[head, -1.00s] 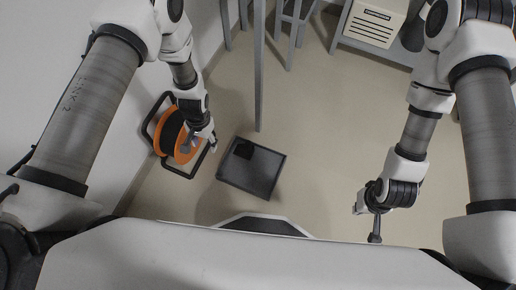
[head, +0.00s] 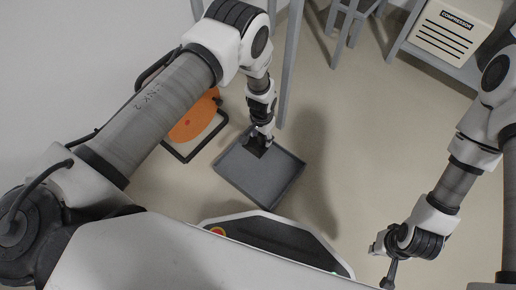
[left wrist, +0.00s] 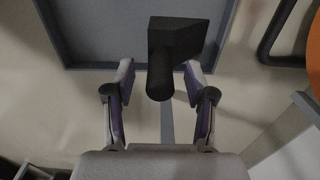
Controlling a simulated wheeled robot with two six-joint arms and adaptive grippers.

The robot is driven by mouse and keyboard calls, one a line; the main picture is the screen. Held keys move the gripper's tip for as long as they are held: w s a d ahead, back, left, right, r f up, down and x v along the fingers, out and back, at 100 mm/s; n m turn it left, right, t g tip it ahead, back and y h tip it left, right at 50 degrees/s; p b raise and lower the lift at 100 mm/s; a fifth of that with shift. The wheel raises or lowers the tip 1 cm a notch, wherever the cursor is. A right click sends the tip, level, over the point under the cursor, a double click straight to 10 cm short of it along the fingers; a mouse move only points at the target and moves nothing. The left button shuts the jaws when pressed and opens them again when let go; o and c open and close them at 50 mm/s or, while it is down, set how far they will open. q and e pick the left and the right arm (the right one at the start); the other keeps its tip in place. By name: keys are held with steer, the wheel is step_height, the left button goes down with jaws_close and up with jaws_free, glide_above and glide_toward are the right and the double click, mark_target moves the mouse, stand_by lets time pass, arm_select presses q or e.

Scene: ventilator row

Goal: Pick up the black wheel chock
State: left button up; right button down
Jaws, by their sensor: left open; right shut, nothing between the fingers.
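The black wheel chock (head: 255,152) lies in the grey tray (head: 283,188) on the floor, near the tray's far corner. In the left wrist view the chock (left wrist: 183,38) is a dark block with a round stub pointing towards my gripper. My left gripper (head: 262,138) is open over the chock and partly hides it in the head view. In the left wrist view its fingers (left wrist: 158,78) stand apart on either side of the stub. I cannot tell whether they touch it. My right gripper (head: 390,272) is shut and empty, away over bare floor on the right.
An orange cable reel (head: 196,118) on a black frame stands left of the tray, partly behind my left arm. A grey post (head: 290,70) rises just beyond the tray. A compressor (head: 452,32) sits at the back right. The floor right of the tray is clear.

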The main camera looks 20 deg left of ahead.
arm_select(q)
steer(key=shift+f, duration=0.85)
steer(key=shift+r, duration=0.2)
jaws_close()
